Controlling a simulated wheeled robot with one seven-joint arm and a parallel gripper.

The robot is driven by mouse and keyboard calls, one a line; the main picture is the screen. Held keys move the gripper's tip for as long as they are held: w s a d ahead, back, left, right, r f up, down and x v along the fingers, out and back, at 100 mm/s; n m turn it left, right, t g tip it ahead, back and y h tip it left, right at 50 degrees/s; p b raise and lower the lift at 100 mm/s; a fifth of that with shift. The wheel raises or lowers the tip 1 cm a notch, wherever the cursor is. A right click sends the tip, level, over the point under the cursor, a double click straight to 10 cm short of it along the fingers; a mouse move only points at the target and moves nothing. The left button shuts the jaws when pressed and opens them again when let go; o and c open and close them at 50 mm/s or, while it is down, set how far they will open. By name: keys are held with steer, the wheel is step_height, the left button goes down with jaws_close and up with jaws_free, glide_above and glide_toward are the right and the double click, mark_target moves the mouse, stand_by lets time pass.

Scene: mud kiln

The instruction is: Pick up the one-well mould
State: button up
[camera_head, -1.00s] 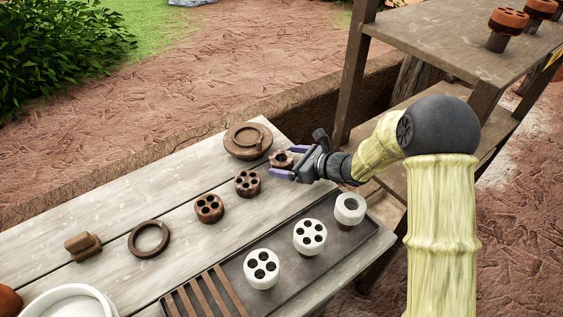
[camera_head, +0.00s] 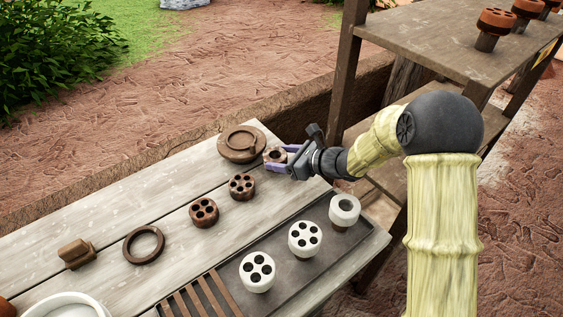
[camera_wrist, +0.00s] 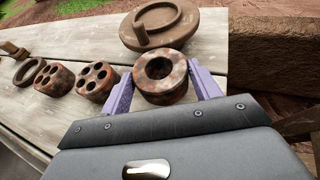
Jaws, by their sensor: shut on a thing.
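The one-well mould is a brown, mottled round block with a single round hole. In the head view the mould (camera_head: 275,156) is at the far right end of the table, beside the round wooden piece. In the wrist view the mould (camera_wrist: 160,78) is between the purple fingers. My gripper (camera_head: 279,157) is shut on its sides, with a finger on each side, and it also shows in the wrist view (camera_wrist: 163,92). I cannot tell whether the mould is clear of the table.
Two brown moulds with several wells (camera_head: 242,186) (camera_head: 204,212), a ring (camera_head: 144,245) and a small wooden block (camera_head: 76,253) lie on the table. A round wooden piece (camera_head: 231,151) is close behind. White moulds (camera_head: 305,238) stand on a dark tray (camera_head: 318,262). A shelf (camera_head: 440,45) stands at right.

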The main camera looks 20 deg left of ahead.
mark_target(283, 157)
step_height(283, 157, up, 8)
steer(key=shift+f+p, duration=0.1)
steer(key=shift+p, duration=0.3)
stand_by(0.3)
